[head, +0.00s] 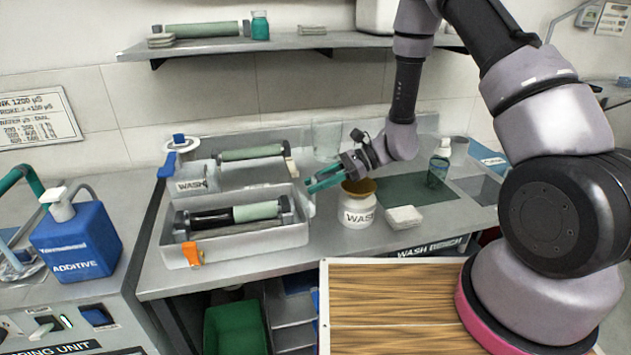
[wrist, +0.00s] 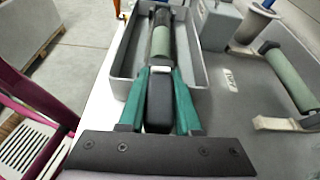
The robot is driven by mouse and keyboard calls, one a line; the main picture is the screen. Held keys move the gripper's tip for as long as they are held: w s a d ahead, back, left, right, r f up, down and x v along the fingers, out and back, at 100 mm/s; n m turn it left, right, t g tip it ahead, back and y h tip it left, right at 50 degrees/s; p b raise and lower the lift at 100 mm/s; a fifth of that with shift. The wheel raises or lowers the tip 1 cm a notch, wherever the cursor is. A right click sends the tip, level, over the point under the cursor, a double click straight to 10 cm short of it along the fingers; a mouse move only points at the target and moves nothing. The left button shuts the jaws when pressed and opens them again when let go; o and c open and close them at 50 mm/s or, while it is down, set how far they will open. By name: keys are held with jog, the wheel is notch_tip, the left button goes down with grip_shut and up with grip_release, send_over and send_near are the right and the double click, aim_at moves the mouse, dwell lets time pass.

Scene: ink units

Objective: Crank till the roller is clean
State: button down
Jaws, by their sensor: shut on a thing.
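The roller (head: 256,210) lies in a grey wash tray (head: 250,240) on the bench. Its left part is black with ink and its right part is pale green. In the wrist view the roller (wrist: 160,42) runs away from me, green nearer and dark farther off. My gripper (head: 312,186) is at the tray's right end. In the wrist view its green fingers (wrist: 160,85) are on both sides of a dark block, which seems to be the crank handle (wrist: 158,105). The crank is mostly hidden by the fingers in the head view.
A white WASH jar (head: 358,211) stands close to the right of the tray, with a folded cloth (head: 404,216) beside it. Behind the tray are a second green roller (head: 250,153) and a WASH container (head: 192,186). A blue ADDITIVE jug (head: 75,240) stands left.

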jog(key=shift+s+d+f, duration=0.1)
jog(key=shift+s+d, duration=0.05)
jog(key=shift+s, duration=0.25)
jog(key=c, duration=0.6)
grip_release()
jog(key=shift+w+d, duration=0.1)
jog(key=shift+d, duration=0.05)
jog(key=v, duration=1)
jog(key=shift+w+d, duration=0.1)
jog(key=shift+d, duration=0.1)
